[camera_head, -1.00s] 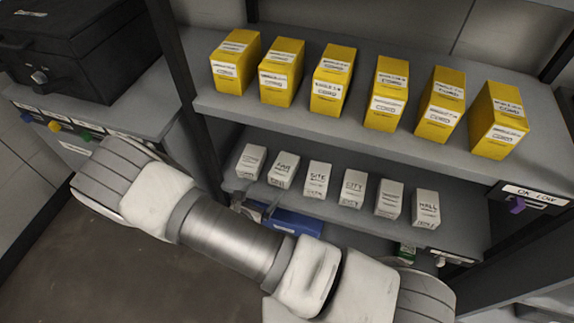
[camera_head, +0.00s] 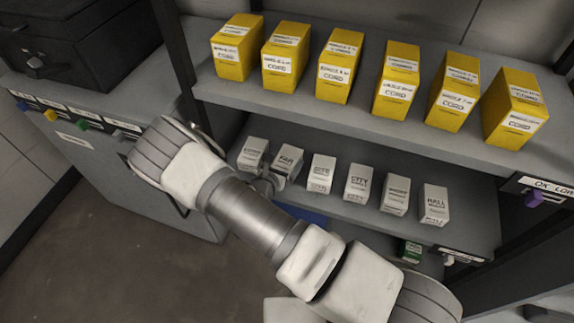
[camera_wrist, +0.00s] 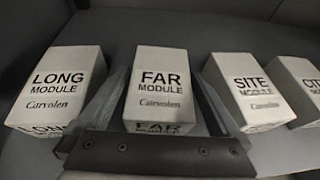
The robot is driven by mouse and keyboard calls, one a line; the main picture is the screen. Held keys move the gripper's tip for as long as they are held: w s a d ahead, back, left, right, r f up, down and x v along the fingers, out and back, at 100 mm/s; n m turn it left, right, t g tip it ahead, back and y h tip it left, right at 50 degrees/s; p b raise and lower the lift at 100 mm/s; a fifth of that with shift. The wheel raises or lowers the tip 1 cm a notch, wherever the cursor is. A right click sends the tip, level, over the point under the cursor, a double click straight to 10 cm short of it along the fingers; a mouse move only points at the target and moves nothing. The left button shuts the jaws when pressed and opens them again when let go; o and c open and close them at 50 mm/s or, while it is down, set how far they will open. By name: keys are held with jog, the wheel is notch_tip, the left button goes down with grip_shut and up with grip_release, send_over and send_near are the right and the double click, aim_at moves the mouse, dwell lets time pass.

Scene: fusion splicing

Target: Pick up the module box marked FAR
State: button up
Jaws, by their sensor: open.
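The white module box marked FAR (camera_head: 289,158) stands on the lower shelf (camera_head: 457,236), second from the left in a row of white boxes. In the wrist view the FAR box (camera_wrist: 161,72) is in the middle, with its printed label facing the camera. My gripper (camera_wrist: 160,92) is open, with one finger on each side of the FAR box. The fingers do not look closed on it, and I cannot tell whether either touches it. In the head view my gripper (camera_head: 270,182) is at the front of the FAR box, partly hidden by my arm.
The LONG box (camera_wrist: 60,88) stands just left and the SITE box (camera_wrist: 246,90) just right of FAR. More white boxes, such as CITY (camera_head: 358,183) and HALL (camera_head: 434,205), continue right. Yellow boxes (camera_head: 341,66) line the shelf above. A blue item (camera_head: 310,216) shows below.

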jog(key=x, duration=0.3)
jog(key=shift+s+f+b, duration=0.1)
jog(key=shift+b, duration=0.2)
jog(key=c, duration=1.1)
jog(key=shift+c, duration=0.2)
